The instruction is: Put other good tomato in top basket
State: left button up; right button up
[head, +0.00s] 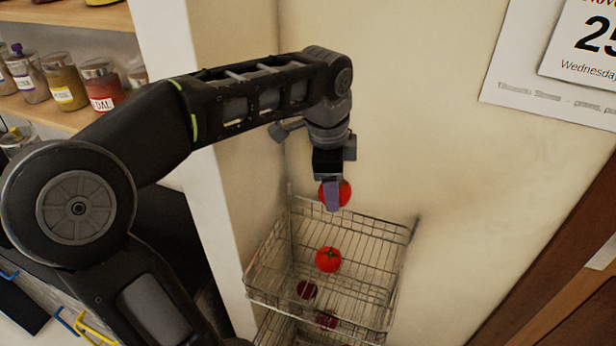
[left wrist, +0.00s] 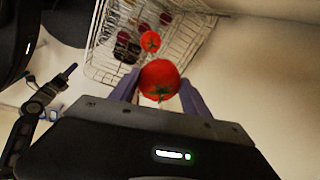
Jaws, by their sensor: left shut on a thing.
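My left gripper (head: 333,192) is shut on a red tomato (head: 344,193) and holds it above the back part of the top wire basket (head: 372,318). In the left wrist view the held tomato (left wrist: 159,79) sits between the two purple-grey fingers of my left gripper (left wrist: 160,88). A second red tomato (head: 328,260) lies in the top basket; it also shows in the left wrist view (left wrist: 150,41), beyond the held one. The basket's wire side shows in the left wrist view (left wrist: 185,50). My right gripper is in neither view.
Below, dark red round things (head: 327,321) show through the wires, seemingly in a lower basket. A cream wall stands behind and right of the baskets, and a wall corner is close on the left. Shelves with spice jars (head: 64,82) are at the upper left. The top basket has free room around its tomato.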

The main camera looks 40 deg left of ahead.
pick_arm(q)
jog(key=shift+a, duration=0.2)
jog(key=shift+w+d, duration=0.1)
jog(key=shift+d, duration=0.35)
jog(key=shift+a+f, duration=0.2)
jog(key=shift+d+f, duration=0.1)
jog(key=shift+f, duration=0.55)
notch_tip(320, 180, down, 4)
jog(key=shift+f+b, duration=0.15)
jog(key=shift+b, duration=1)
jog(key=o, duration=1.5)
